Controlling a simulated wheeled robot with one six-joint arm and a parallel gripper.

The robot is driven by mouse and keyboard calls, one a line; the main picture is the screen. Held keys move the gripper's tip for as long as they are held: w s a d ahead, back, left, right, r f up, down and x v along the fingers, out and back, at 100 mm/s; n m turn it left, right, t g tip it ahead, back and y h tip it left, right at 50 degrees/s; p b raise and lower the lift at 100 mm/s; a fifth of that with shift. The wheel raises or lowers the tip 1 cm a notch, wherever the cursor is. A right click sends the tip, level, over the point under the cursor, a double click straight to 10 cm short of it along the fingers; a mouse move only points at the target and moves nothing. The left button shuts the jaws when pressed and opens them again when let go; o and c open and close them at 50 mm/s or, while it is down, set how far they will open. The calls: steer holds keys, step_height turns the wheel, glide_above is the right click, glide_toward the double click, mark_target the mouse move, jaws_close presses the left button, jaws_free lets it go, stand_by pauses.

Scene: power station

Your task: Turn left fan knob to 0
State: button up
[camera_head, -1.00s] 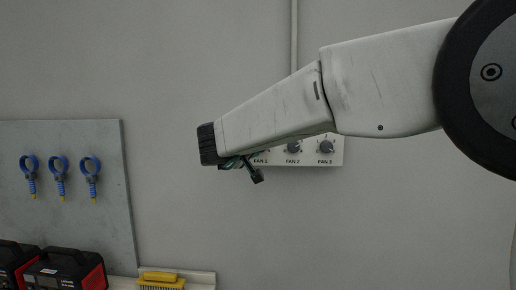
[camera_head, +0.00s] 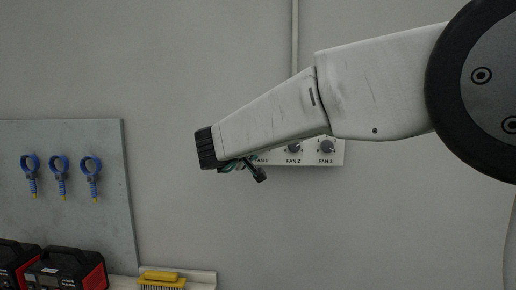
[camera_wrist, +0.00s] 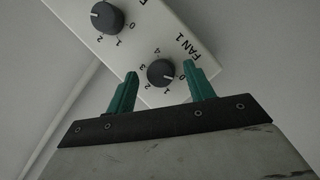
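The FAN 1 knob (camera_wrist: 160,72) is a dark round dial on a white panel (camera_wrist: 178,22) in the wrist view. Its white pointer faces the lower right, seemingly near the 0 and 1 marks; I cannot tell exactly which. My gripper (camera_wrist: 163,77) is open, with one green finger on each side of this knob and a visible gap to both. Depth to the knob is unclear. In the head view my gripper (camera_head: 245,168) is beside the panel (camera_head: 336,159), and my arm hides the FAN 1 knob.
The FAN 2 knob (camera_head: 293,148) and FAN 3 knob (camera_head: 326,147) are to the right on the same panel. A grey board with blue-handled tools (camera_head: 59,176) hangs at left. Red-black boxes (camera_head: 65,270) and a yellow brush (camera_head: 162,280) are below.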

steer(key=v, duration=0.7)
steer(key=shift+s, duration=0.35)
steer(key=shift+a+r, duration=0.1)
steer(key=shift+a, duration=0.05)
